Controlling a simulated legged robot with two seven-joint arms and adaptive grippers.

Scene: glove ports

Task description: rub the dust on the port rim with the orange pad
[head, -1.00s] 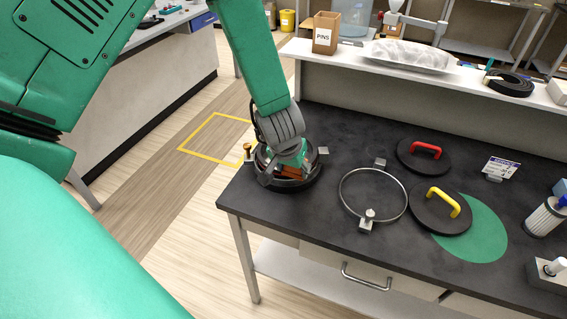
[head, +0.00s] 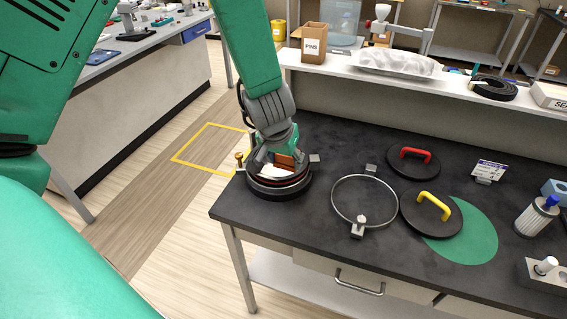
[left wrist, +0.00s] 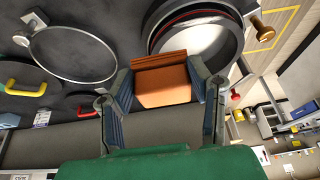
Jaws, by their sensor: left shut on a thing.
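My left gripper (head: 284,160) is shut on the orange pad (left wrist: 165,80), which sits between its two fingers in the left wrist view. The pad (head: 285,161) also shows in the head view, over the far side of the port. The port (head: 280,194) is a thick black ring with a red band and a pale inside, at the left end of the dark bench. Its rim (left wrist: 236,55) also shows just beyond the pad in the left wrist view. I cannot tell whether pad and rim touch. I cannot make out the dust. My right gripper is out of view.
Beside the port are a brass knob (head: 239,157) and a small metal tab (head: 314,158). To the right lie a thin metal ring clamp (head: 335,209), a red-handled lid (head: 400,168) and a yellow-handled lid (head: 415,222). A raised white shelf (head: 345,79) runs behind.

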